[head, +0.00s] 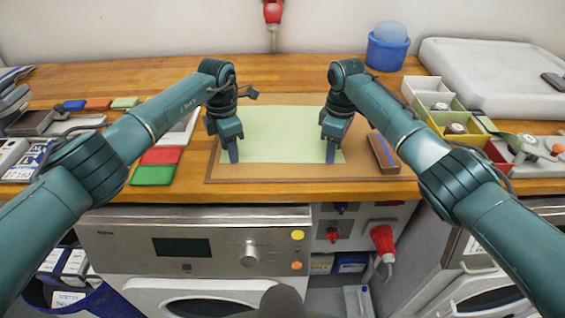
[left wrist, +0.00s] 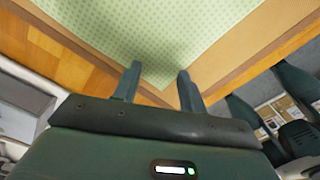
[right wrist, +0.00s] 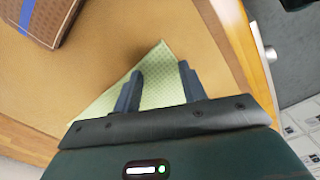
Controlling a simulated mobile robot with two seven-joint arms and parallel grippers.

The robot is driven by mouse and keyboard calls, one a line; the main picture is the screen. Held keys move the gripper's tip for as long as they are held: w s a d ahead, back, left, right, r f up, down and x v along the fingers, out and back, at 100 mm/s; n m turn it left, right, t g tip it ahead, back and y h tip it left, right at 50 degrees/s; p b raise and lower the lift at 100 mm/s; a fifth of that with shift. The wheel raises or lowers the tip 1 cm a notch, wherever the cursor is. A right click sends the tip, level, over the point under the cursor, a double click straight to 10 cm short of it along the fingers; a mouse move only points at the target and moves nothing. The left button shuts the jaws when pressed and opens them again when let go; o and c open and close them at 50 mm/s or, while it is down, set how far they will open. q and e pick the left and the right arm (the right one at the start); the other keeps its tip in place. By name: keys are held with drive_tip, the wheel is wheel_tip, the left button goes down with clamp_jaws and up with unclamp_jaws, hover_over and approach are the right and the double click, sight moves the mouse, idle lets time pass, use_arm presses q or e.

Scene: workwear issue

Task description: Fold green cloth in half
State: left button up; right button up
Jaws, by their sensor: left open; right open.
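The green cloth (head: 275,130) lies flat and unfolded on a brown board (head: 300,174) on the wooden worktop. My left gripper (head: 233,156) is open over the cloth's near left corner; in the left wrist view the cloth (left wrist: 165,35) reaches between its fingers (left wrist: 155,90). My right gripper (head: 331,156) is open over the near right corner; in the right wrist view the cloth corner (right wrist: 153,75) shows between and beside its fingers (right wrist: 160,85). Neither gripper visibly holds cloth; whether the fingertips touch it I cannot tell.
A brown box with a blue stripe (head: 383,152) lies right of the cloth on the board. Red (head: 162,156) and green (head: 153,175) folded pieces lie to the left. Compartment boxes (head: 440,105) stand right, a blue tub (head: 387,52) behind. The worktop behind the cloth is clear.

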use_arm(q)
drive_tip(key=shift+f, duration=0.2)
use_arm(e)
drive_tip(key=shift+f, duration=0.2)
use_arm(q)
drive_tip(key=shift+r, duration=0.1)
drive_tip(key=shift+c, duration=0.3)
use_arm(e)
drive_tip(key=shift+r, duration=0.1)
drive_tip(key=shift+c, duration=0.3)
use_arm(q)
drive_tip(key=shift+c, duration=0.3)
use_arm(e)
drive_tip(key=shift+c, duration=0.3)
use_arm(q)
clamp_jaws()
use_arm(e)
drive_tip(key=shift+d, duration=0.1)
clamp_jaws()
use_arm(q)
drive_tip(key=shift+a+r, duration=0.1)
